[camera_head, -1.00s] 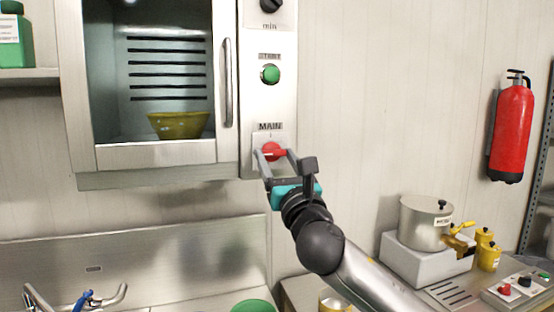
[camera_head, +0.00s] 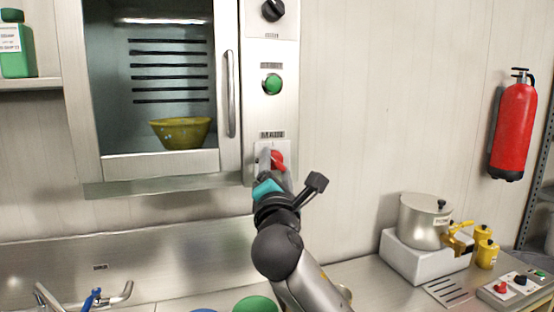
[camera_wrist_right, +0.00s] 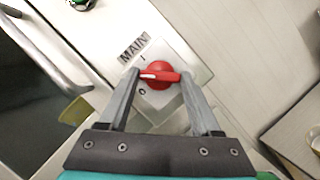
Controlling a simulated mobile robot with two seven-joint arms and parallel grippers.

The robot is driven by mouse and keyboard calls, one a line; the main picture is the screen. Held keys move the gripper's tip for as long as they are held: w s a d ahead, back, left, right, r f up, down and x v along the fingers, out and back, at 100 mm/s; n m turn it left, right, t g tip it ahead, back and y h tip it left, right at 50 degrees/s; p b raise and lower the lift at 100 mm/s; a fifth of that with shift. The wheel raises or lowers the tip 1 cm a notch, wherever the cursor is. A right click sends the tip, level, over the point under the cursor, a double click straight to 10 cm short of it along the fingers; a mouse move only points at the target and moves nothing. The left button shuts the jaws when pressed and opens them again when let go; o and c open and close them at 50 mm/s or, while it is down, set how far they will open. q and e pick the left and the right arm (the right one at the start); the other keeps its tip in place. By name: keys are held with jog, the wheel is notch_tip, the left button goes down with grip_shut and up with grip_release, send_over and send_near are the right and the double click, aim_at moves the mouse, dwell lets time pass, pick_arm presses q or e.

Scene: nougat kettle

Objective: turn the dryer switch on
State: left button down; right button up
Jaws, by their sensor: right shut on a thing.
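The dryer's red MAIN switch (camera_head: 277,159) is a rotary knob low on the dryer's (camera_head: 149,175) control panel. My right gripper (camera_head: 272,160) is at it, with its arm coming up from below. In the right wrist view, the right gripper (camera_wrist_right: 160,77) is shut on the red switch (camera_wrist_right: 160,75), one finger at each end of its handle. The white mark on the handle points left in that view, between the "I" and the "O" printed on the plate. My left gripper is not in view.
Above the switch are a green start button (camera_head: 272,83) and a black knob (camera_head: 272,10). The dryer door handle (camera_head: 230,95) stands out to the left. A yellow bowl (camera_head: 181,133) is inside.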

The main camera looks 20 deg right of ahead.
jog(key=m+p, duration=0.1)
jog(key=m+g+p, duration=0.1)
jog(key=m, duration=0.1)
jog(key=m+g+h+p, duration=0.1)
jog(key=m, duration=0.1)
jog(key=shift+a+r, duration=0.1)
jog(key=shift+r, duration=0.15)
jog(key=shift+m+g+p, duration=0.3)
jog(key=shift+m, duration=0.6)
jog(key=shift+m+g, duration=0.4)
jog(key=shift+m, duration=0.6)
jog(key=o, duration=1.4)
jog(key=v, duration=1.5)
jog(key=shift+s, duration=0.15)
